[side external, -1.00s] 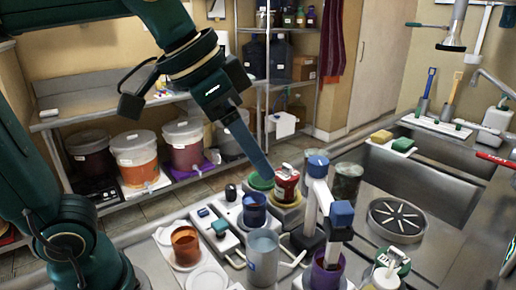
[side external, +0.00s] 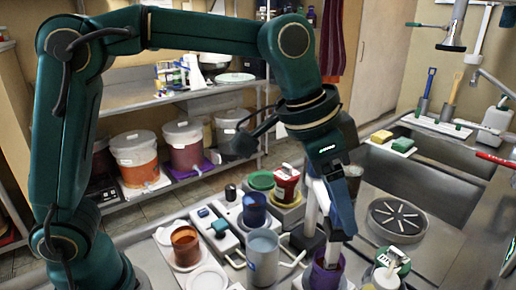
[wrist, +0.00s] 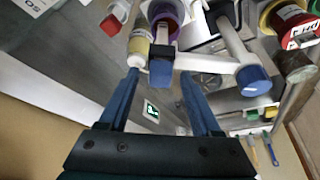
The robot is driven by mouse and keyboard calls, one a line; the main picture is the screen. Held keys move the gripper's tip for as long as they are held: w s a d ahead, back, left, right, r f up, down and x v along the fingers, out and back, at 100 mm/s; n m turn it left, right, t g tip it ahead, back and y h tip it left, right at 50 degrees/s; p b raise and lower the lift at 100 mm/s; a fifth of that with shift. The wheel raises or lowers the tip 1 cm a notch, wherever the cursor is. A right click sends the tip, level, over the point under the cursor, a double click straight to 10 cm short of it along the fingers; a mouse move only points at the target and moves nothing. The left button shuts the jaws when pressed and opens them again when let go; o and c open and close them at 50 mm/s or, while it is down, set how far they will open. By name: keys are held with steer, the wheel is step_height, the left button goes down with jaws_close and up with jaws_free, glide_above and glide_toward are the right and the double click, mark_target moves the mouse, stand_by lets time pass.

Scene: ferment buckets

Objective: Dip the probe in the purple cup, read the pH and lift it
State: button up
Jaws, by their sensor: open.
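The purple cup (side external: 327,276) stands on the counter at the front, below my gripper; it also shows in the wrist view (wrist: 166,27). The probe's blue cap (wrist: 160,72) is at the end of a white stand arm (wrist: 207,63), over the near side of the cup. My gripper (side external: 342,232) points down with its fingers open. In the wrist view, the fingertips (wrist: 160,76) are on either side of the blue cap, with gaps visible. In the side view, the fingers largely hide the cap. The probe's tip and any pH reading cannot be made out.
A grey-blue mug (side external: 263,258), an orange cup (side external: 186,245) and a dark blue cup (side external: 254,210) stand left of the purple cup. The stand's post has another blue cap (wrist: 254,80).

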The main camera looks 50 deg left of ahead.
steer(key=shift+f, duration=0.1)
jaws_close()
stand_by(1.4)
